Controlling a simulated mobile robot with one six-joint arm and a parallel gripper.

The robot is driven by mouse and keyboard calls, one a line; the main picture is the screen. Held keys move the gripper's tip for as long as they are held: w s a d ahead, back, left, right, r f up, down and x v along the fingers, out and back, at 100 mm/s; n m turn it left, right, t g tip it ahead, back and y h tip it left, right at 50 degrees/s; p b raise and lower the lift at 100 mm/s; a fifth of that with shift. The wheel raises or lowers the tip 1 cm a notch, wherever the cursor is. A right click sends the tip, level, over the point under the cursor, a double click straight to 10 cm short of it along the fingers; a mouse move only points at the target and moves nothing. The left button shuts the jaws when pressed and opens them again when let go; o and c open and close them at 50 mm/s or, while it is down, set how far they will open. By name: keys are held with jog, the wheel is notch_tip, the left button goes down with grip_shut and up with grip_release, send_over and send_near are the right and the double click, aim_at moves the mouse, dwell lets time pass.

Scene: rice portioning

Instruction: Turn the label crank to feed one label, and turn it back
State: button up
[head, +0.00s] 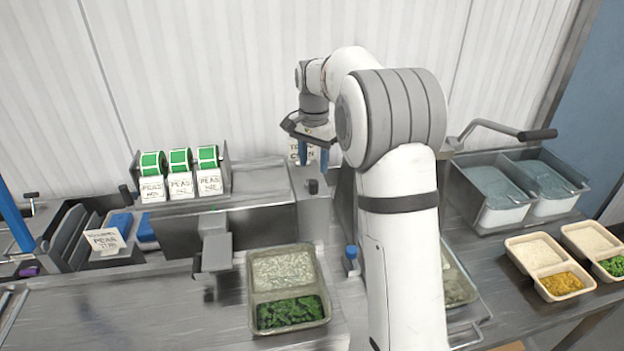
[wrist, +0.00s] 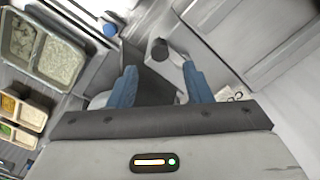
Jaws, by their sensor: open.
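A short dark knob (head: 312,186), which appears to be the label crank's handle, stands on the grey metal housing below my gripper. My gripper (head: 313,161) is open, with its two blue fingers pointing down above the knob. In the wrist view the knob (wrist: 157,48) shows beyond the fingertips, between their lines, and apart from them. No contact shows. My gripper (wrist: 160,76) holds nothing in the wrist view. A white printed label (head: 296,150) shows behind the fingers, partly hidden by them. The crank's arm is hard to make out.
Green-and-white label rolls (head: 180,162) sit in a rack to the left. A filled two-part tray (head: 255,310) stands in front. A long crank with a black handle (head: 538,134) rises at the right, near two bins of water-like contents. A corrugated wall (head: 230,70) closes the back.

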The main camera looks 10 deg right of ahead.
aim_at(313, 182)
notch_tip(313, 182, down, 7)
jog(key=shift+f+p, duration=0.15)
jog(key=shift+p, duration=0.7)
jog(key=shift+c, duration=0.2)
jog(key=c, duration=0.9)
jog(key=shift+c, duration=0.2)
